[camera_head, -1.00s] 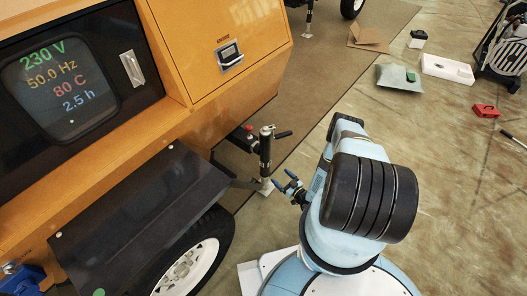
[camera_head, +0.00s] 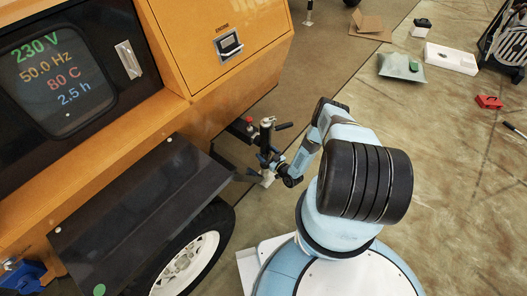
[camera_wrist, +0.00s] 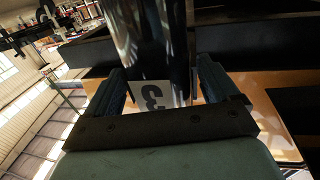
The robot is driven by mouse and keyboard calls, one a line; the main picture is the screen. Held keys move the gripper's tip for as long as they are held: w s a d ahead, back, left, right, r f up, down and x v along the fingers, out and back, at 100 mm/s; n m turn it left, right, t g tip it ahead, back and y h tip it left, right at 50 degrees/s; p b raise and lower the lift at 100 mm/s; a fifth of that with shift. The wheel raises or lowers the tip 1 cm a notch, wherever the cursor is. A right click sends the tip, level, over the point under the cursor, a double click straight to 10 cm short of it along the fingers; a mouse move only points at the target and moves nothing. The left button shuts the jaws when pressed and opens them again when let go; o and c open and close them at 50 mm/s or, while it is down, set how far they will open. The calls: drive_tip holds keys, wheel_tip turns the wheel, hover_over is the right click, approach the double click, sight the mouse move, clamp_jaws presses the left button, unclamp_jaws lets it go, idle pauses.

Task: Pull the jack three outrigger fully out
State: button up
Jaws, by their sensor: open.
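The jack three outrigger (camera_head: 267,138) stands at the near corner of the orange light tower. It has a dark upright post, a black handle to the right at its top, a red knob on its left and a pale foot plate (camera_head: 267,178). My gripper (camera_head: 267,159) is at the post's lower half. In the wrist view the shiny post (camera_wrist: 150,40) rises between the two fingers of my gripper (camera_wrist: 160,88). A white label marked 3 (camera_wrist: 153,94) shows there between the fingers. The fingers are open, and I cannot tell whether they touch the post.
The black fender (camera_head: 140,200) and wheel (camera_head: 190,262) are left of the jack. The orange cabinet (camera_head: 225,60) is above. A cardboard box (camera_head: 370,27), a grey bag (camera_head: 400,67), a white tray (camera_head: 450,58) and a red item (camera_head: 488,102) lie on the floor at upper right.

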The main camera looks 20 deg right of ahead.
drive_tip(key=shift+x, duration=1.2)
